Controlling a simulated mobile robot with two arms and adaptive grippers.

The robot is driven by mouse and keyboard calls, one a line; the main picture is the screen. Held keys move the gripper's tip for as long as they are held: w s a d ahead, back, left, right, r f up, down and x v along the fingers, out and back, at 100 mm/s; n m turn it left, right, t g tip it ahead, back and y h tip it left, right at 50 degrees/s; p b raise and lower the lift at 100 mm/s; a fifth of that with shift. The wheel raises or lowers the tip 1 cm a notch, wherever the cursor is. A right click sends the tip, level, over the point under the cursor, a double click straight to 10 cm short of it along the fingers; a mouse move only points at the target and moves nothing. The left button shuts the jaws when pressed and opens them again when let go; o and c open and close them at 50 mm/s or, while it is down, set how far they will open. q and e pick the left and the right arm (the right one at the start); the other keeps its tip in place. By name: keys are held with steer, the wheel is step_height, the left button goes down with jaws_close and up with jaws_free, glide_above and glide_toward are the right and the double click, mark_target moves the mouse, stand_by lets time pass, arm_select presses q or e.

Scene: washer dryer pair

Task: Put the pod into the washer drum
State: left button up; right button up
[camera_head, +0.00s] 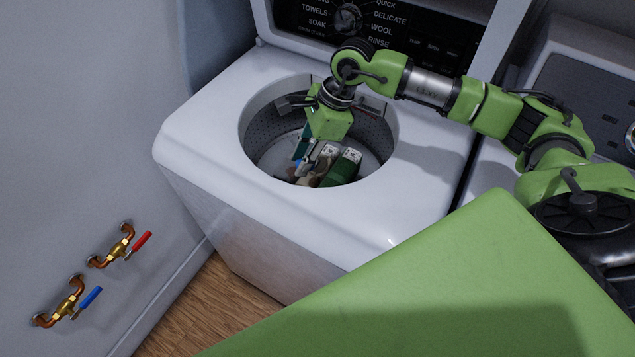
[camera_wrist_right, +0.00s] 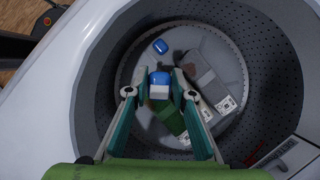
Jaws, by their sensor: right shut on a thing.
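The washer drum (camera_head: 263,132) stands open at the top of the white washer, and its perforated wall surrounds my right gripper. My right gripper (camera_head: 304,160) reaches down inside the drum opening. In the right wrist view its two fingers (camera_wrist_right: 160,85) are closed on a blue and white pod (camera_wrist_right: 159,79), held at the fingertips above the drum floor. A second blue pod (camera_wrist_right: 160,46) lies on the drum floor, apart from the gripper. In the head view the held pod is mostly hidden by the fingers. My left gripper is not in view.
In the drum lie a green item (camera_head: 343,168) and a grey item (camera_wrist_right: 205,76), both with white labelled ends, below and beside the fingers. The washer's control panel (camera_head: 400,30) rises behind. Taps with red (camera_head: 142,241) and blue (camera_head: 91,297) handles are on the left wall.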

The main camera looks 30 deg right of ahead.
step_height(320, 180, down, 11)
steer(key=p, duration=0.1)
steer(key=o, duration=0.9)
steer(key=shift+s+r+p, duration=0.1)
steer(key=shift+p, duration=0.2)
steer(key=b+v, duration=0.1)
steer(key=v, duration=1.1)
steer(key=shift+r, duration=0.25)
